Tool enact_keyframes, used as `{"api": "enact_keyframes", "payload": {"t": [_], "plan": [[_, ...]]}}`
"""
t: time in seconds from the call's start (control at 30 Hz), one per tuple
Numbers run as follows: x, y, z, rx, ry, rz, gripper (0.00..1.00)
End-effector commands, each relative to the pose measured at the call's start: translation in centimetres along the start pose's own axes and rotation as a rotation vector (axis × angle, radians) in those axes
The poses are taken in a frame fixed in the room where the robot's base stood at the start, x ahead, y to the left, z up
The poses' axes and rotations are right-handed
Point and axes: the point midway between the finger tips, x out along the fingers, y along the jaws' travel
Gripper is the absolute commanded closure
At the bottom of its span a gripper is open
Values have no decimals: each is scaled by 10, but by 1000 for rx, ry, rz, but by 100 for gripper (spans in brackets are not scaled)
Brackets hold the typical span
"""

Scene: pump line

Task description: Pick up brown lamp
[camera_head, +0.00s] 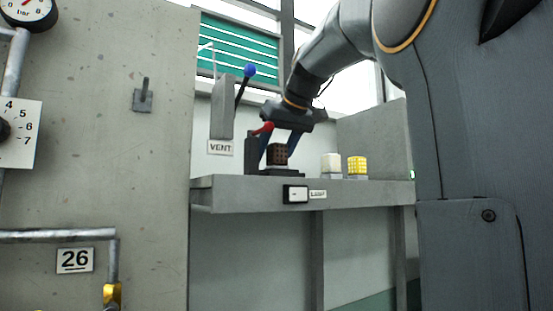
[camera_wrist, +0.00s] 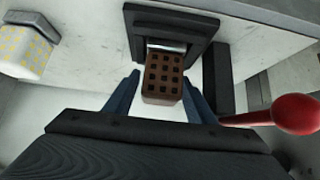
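The brown lamp (camera_head: 277,154) is a small brown block with a grid of dark square holes. It sits at a dark socket on the grey shelf (camera_head: 350,193). In the wrist view the brown lamp (camera_wrist: 163,78) lies between the two blue fingers of my gripper (camera_wrist: 162,100). The fingers are spread with a gap to the lamp on each side. In the head view my gripper (camera_head: 279,145) reaches down around the lamp from above. The lower side of the lamp at the socket is partly hidden.
A red-knobbed lever (camera_wrist: 297,114) is close beside my right finger in the wrist view. A white block (camera_head: 331,162) and a yellow block (camera_head: 357,165) stand on the shelf to the right. A blue-knobbed lever (camera_head: 249,71) rises at the left.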

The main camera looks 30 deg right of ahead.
Motion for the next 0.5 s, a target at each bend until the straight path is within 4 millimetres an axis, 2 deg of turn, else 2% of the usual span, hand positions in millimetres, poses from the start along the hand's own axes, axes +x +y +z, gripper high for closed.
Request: {"api": "enact_keyframes", "payload": {"t": [0.03, 0.2, 0.5], "plan": [[0, 0, 0, 0, 0, 0, 59], [0, 0, 0, 0, 0, 0, 88], [-1, 0, -1, 0, 1, 0, 88]]}}
